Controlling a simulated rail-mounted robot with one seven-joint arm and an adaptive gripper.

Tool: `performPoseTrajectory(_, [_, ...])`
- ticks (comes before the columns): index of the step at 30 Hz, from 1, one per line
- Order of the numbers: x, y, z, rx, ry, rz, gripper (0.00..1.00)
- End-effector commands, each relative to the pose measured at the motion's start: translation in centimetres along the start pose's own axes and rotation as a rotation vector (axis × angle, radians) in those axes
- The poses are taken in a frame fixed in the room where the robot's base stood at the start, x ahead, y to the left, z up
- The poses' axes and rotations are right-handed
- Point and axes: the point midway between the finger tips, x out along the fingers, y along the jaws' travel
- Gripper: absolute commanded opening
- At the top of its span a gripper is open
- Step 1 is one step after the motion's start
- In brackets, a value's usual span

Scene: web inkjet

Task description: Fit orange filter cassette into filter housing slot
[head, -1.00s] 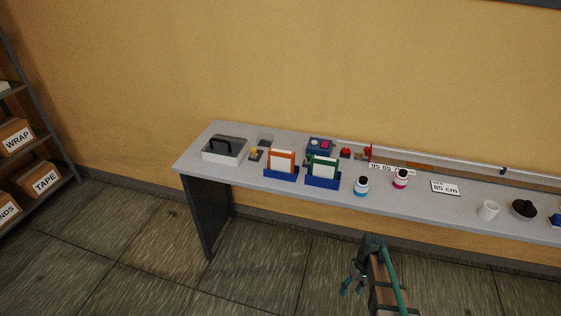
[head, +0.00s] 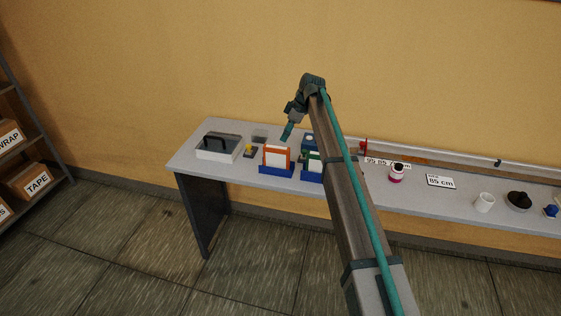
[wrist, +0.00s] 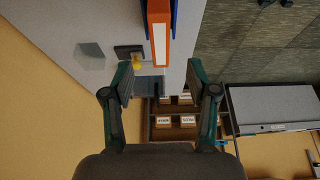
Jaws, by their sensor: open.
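The orange filter cassette (head: 276,157) stands upright in a blue holder (head: 276,170) near the left part of the bench. In the wrist view the cassette (wrist: 160,36) shows as an orange strip with a white band, at the top, beyond my fingertips. My gripper (head: 287,131) is above and slightly right of the cassette, apart from it. In the wrist view my gripper (wrist: 161,78) is open, with nothing between its fingers.
A yellow knob on a dark block (head: 249,150) and a translucent square (head: 259,136) lie left. A pink-labelled bottle (head: 396,173) and white cup (head: 484,202) are farther right.

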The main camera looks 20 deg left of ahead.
Motion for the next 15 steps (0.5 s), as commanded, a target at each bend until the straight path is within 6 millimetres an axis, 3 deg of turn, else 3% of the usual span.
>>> performPoseTrajectory(10, [4.4,-0.1,-0.1,0.001,-0.001,-0.002,0.58])
performPoseTrajectory(15, [5.3,0.0,-0.1,0.001,-0.001,0.0,0.58])
